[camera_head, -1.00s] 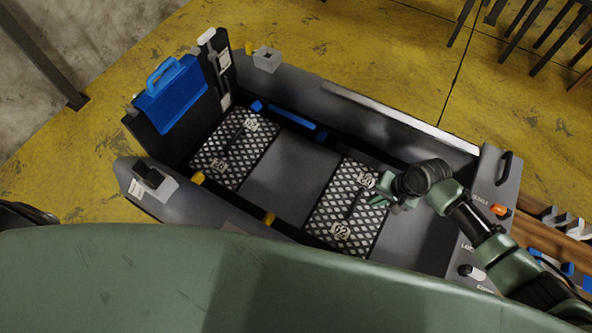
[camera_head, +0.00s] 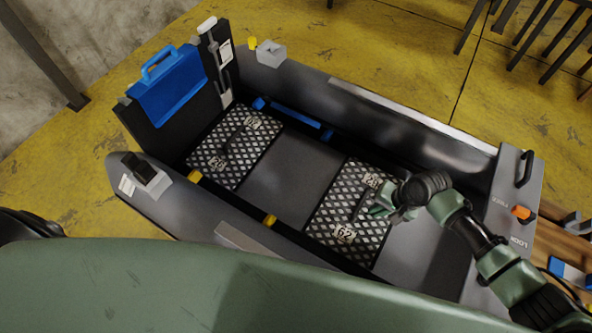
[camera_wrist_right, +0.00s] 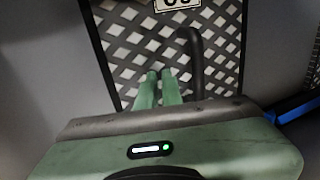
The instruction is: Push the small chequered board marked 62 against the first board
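The small chequered board marked 62 (camera_head: 326,202) lies flat on the grey boat floor, with a dark handle (camera_head: 360,207) on top. It fills much of the right wrist view (camera_wrist_right: 118,45). The first chequered board (camera_head: 208,150) lies further left by the blue case, with a bare strip of floor between the boards. My right gripper (camera_head: 378,212) is over the right part of board 62, near its handle. In the right wrist view its fingers (camera_wrist_right: 159,75) are together, beside the curved handle (camera_wrist_right: 197,62) and not around it; contact is unclear. My left gripper is not in view.
The bare grey floor (camera_head: 288,170) between the boards is clear. Side tubes of the boat (camera_head: 400,125) flank it, with a blue bar (camera_head: 295,119) along the far side and yellow fittings (camera_head: 269,221) along the near side. A blue case (camera_head: 170,85) stands at the left end.

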